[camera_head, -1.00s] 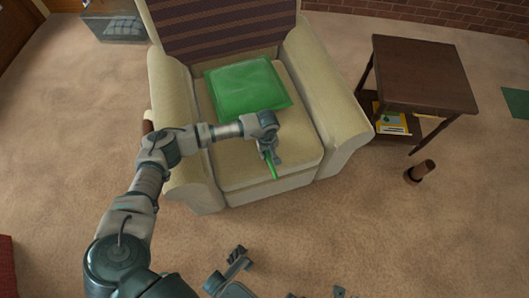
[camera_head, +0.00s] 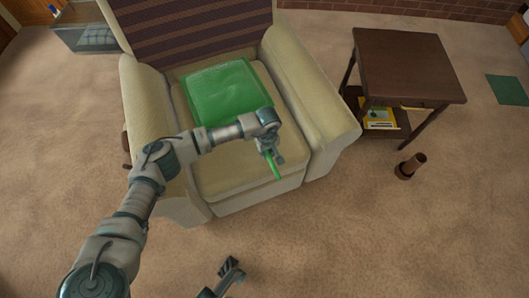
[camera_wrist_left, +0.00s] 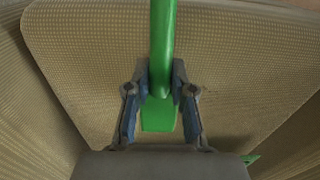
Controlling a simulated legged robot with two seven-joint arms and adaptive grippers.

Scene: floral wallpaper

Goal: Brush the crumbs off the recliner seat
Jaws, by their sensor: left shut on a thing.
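The recliner is a cream armchair with a striped backrest (camera_head: 195,30). Its seat (camera_head: 235,175) carries a flat green cushion (camera_head: 220,90) toward the back. My left gripper (camera_head: 270,153) is over the right front part of the seat, shut on a slim green brush (camera_head: 275,168). In the left wrist view the green handle (camera_wrist_left: 162,45) runs up between the fingers, with the ribbed seat fabric behind it. I cannot make out crumbs. Part of my right gripper (camera_head: 232,270) shows low in the head view, away from the chair; its fingers are unclear.
A dark side table (camera_head: 408,65) stands right of the chair, with a yellow book (camera_head: 378,117) on its lower shelf. A brown cylinder (camera_head: 411,166) stands on the carpet. A clear bin (camera_head: 85,30) is at the back left. The carpet in front is open.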

